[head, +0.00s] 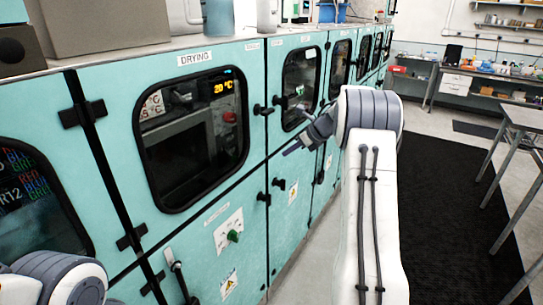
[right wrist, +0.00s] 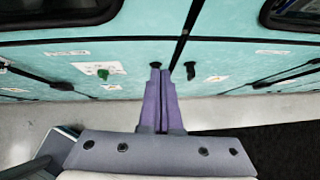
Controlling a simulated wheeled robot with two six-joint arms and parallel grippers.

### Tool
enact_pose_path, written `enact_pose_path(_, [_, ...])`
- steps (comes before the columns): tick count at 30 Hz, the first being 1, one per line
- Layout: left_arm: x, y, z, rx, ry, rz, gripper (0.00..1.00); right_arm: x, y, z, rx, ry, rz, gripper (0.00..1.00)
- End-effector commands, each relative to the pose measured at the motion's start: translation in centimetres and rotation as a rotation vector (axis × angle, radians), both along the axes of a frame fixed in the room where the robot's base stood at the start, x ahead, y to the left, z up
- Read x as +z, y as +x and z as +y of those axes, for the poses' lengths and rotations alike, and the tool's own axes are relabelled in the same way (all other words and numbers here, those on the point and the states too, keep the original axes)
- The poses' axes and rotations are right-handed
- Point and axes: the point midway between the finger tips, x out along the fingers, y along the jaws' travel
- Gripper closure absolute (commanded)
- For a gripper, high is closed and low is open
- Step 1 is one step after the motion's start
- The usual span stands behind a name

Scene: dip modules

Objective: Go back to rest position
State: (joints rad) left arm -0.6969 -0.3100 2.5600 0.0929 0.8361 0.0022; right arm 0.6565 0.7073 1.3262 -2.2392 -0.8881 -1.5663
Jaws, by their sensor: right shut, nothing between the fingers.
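My right arm reaches up in the head view. Its gripper (head: 290,149) points left, in front of the teal cabinet row (head: 255,205). In the right wrist view the two purple fingers (right wrist: 160,72) lie together, shut with nothing between them. Part of my left arm (head: 62,280) shows at the bottom left of the head view. Its gripper is out of the picture.
The DRYING module (head: 195,57) has a dark window (head: 190,140) and a green knob (head: 233,236). Black latches and handles (head: 262,110) stick out from the cabinet doors. A black mat (head: 440,180) covers clear floor at right, beside a metal table (head: 523,118).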

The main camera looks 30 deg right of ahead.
Motion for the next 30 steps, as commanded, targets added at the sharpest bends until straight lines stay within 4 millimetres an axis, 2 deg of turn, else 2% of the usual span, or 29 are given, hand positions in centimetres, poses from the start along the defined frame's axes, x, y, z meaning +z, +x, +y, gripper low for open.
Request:
enact_pose_path(6, [0.0, 0.0, 0.0, 0.0, 0.0, 0.0, 1.0, 0.3, -0.1, 0.0, -0.006, 0.005, -0.001, 1.0])
enact_pose_path(10, [0.0, 0.0, 0.0, 0.0, 0.0, 0.0, 1.0, 1.4, 1.0, 1.8, -0.096, 0.093, -0.028, 1.0])
enact_pose_path(14, [0.0, 0.0, 0.0, 0.0, 0.0, 0.0, 1.0, 3.7, 3.0, 5.7, -0.353, 0.343, -0.07, 1.0])
enact_pose_path(15, [0.0, 0.0, 0.0, 0.0, 0.0, 0.0, 1.0, 4.4, 3.3, 6.9, -0.461, 0.446, -0.076, 1.0])
enact_pose_path(19, [0.0, 0.0, 0.0, 0.0, 0.0, 0.0, 1.0, 5.3, 2.9, 10.1, -0.839, 0.797, -0.052, 1.0])
enact_pose_path(23, [0.0, 0.0, 0.0, 0.0, 0.0, 0.0, 1.0, 4.0, 0.0, 12.7, -1.242, 1.126, 0.024, 1.0])
enact_pose_path(25, [0.0, 0.0, 0.0, 0.0, 0.0, 0.0, 1.0, 2.5, -2.6, 14.1, -1.476, 1.286, 0.08, 1.0])
enact_pose_path(29, [0.0, 0.0, 0.0, 0.0, 0.0, 0.0, 1.0, -1.2, -9.3, 17.2, -1.938, 1.524, 0.194, 1.0])
enact_pose_path(30, [0.0, 0.0, 0.0, 0.0, 0.0, 0.0, 1.0, -2.3, -11.6, 18.2, -2.082, 1.578, 0.227, 1.0])
